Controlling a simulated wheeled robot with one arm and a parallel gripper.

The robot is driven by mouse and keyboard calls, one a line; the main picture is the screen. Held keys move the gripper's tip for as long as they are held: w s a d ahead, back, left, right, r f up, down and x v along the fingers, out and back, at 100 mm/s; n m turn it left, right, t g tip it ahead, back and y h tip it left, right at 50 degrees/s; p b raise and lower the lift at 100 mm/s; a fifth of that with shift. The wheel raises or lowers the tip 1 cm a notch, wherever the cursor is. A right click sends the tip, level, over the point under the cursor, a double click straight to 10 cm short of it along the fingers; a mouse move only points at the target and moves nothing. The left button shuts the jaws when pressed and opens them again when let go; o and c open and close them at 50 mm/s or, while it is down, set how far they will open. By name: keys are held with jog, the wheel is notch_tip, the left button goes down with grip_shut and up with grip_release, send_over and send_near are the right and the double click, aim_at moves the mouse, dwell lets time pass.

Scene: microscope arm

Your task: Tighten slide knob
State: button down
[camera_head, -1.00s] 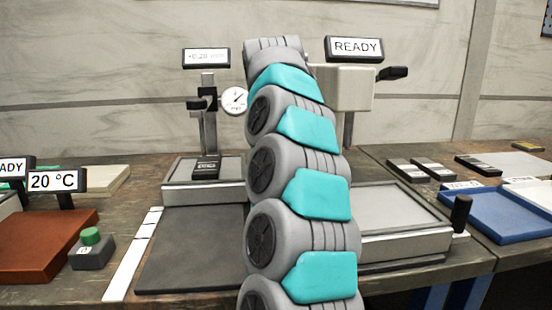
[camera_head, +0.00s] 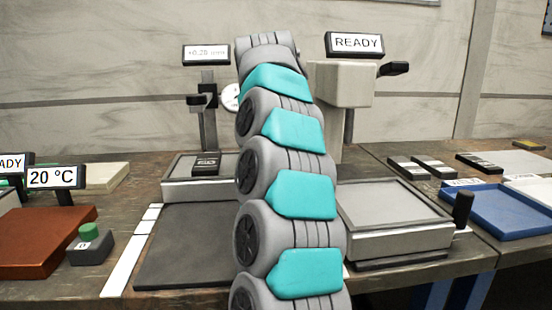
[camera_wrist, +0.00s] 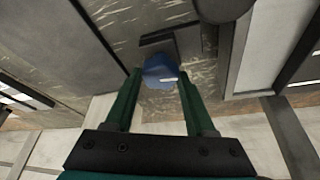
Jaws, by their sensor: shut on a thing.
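A blue knob (camera_wrist: 160,70) with a white mark on its face shows in the wrist view, between the fingertips of my gripper (camera_wrist: 160,82). My gripper is shut on this knob, with one green finger on each side. A dark block lies just beyond the knob. In the head view my arm hides the knob and my gripper. The beige microscope head (camera_head: 343,84) stands just right of my arm, on a post above a grey stage (camera_head: 395,212).
Left of my arm stands a gauge post (camera_head: 208,120) with a partly hidden dial (camera_head: 230,96). A dark mat (camera_head: 185,245) lies in front. A black upright handle (camera_head: 462,208) is at the stage's right, near a blue tray (camera_head: 500,215).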

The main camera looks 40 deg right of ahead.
jog(key=shift+w+m+g+h+b, duration=0.1)
jog(key=shift+m+g+h+b, duration=0.3)
jog(key=shift+m, duration=0.6)
jog(key=shift+r+m, duration=0.1)
jog(key=shift+m, duration=0.3)
jog(key=shift+m+p, duration=0.3)
jog(key=shift+m, duration=0.2)
jog(key=shift+c, duration=1.2)
grip_release()
